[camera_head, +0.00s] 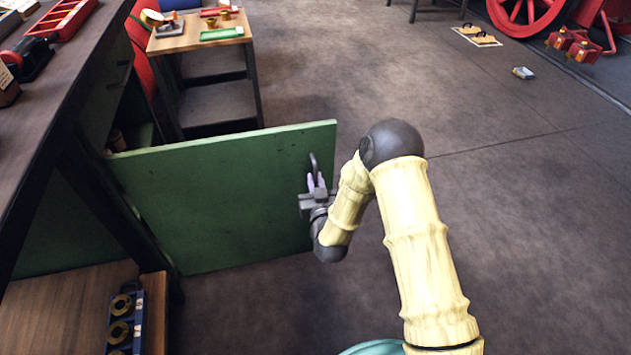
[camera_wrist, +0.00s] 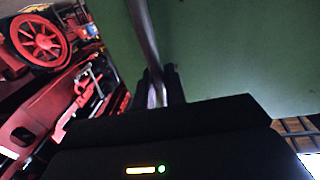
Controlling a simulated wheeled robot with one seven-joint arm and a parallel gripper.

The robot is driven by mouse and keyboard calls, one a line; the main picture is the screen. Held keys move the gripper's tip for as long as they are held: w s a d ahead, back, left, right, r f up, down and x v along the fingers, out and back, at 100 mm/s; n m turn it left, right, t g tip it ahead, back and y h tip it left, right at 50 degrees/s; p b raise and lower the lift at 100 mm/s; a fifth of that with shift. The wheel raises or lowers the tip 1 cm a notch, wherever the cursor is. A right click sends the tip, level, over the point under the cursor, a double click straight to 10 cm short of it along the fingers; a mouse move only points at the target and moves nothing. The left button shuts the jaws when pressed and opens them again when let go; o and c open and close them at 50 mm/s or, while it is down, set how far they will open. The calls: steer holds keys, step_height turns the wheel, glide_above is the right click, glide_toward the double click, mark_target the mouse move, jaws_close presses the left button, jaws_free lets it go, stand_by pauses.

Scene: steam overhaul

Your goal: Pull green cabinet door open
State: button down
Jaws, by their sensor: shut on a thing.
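The green cabinet door (camera_head: 220,195) stands swung out from the dark workbench at the left, with its free edge out over the floor. Its dark bar handle (camera_head: 313,163) is near that free edge. My gripper (camera_head: 317,184) is shut on the handle. In the wrist view the handle (camera_wrist: 144,35) runs down between the fingers of my gripper (camera_wrist: 158,88), with the green door (camera_wrist: 220,50) filling the right side. The lower part of the handle is hidden by my gripper.
The workbench (camera_head: 50,110) has an open compartment with a wooden shelf (camera_head: 50,310) below. A small table (camera_head: 200,40) with parts stands behind the door. Red wheeled machinery (camera_head: 525,12) is at the far right. The floor (camera_head: 530,210) right of the door is mostly clear.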

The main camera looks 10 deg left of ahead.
steer(key=c, duration=1.5)
jaws_free()
steer(key=shift+a, duration=0.15)
steer(key=shift+c, duration=0.2)
steer(key=shift+s, duration=0.45)
steer(key=v, duration=1.1)
steer(key=shift+d, duration=0.2)
